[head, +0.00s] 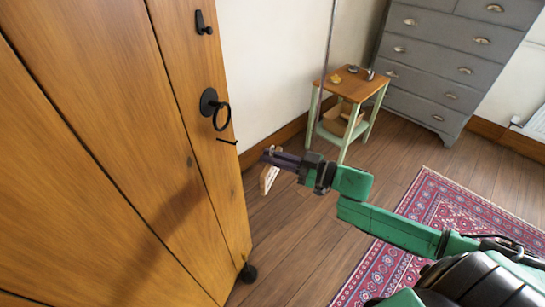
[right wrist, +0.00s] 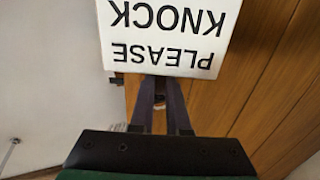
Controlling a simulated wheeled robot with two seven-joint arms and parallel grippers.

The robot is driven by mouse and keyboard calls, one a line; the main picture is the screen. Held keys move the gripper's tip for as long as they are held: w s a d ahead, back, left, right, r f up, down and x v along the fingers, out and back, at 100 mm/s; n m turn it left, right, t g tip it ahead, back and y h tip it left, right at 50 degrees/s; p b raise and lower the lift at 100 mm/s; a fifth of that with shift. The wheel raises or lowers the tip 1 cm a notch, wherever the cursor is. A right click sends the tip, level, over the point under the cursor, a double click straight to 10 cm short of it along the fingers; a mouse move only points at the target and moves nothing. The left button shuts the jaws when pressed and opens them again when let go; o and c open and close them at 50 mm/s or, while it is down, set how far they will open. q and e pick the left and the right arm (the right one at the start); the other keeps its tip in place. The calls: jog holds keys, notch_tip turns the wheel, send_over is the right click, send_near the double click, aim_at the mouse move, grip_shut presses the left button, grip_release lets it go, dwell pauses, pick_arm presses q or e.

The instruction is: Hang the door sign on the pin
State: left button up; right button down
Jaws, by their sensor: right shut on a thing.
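The door sign (head: 269,180) is a thin pale board seen nearly edge-on in the head view. In the right wrist view the sign (right wrist: 172,38) is white with black "PLEASE KNOCK" lettering, upside down in the picture. My right gripper (head: 270,157) is shut on the sign, which hangs below its fingertips. In the right wrist view its fingers (right wrist: 158,92) reach to the sign's edge. A short dark pin (head: 227,141) sticks out of the wooden door, left of and a little above the gripper; the sign is apart from it. My left gripper is out of view.
On the wooden door (head: 110,120), a black ring handle (head: 222,116) sits just above the pin, with a black latch (head: 203,23) higher up. A small side table (head: 352,84) and a grey drawer chest (head: 440,60) stand behind. A patterned rug (head: 440,210) covers the floor at right.

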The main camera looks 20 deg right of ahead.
jog(key=shift+s+r+p, duration=0.1)
jog(key=shift+r+p, duration=0.05)
jog(key=shift+p, duration=0.35)
jog(key=shift+w+a+f+b, duration=0.15)
jog(key=shift+w+f+b, duration=0.05)
jog(key=shift+f+b, duration=0.1)
jog(key=b+x, duration=0.2)
jog(key=x, duration=0.5)
jog(key=shift+b, duration=0.3)
jog(key=shift+p, duration=0.65)
dwell(1.0)
jog(key=shift+x, duration=1.15)
dwell(0.7)
jog(key=shift+w+a+f, duration=0.4)
jog(key=shift+w+f, duration=0.1)
jog(key=shift+f, duration=0.05)
dwell(1.2)
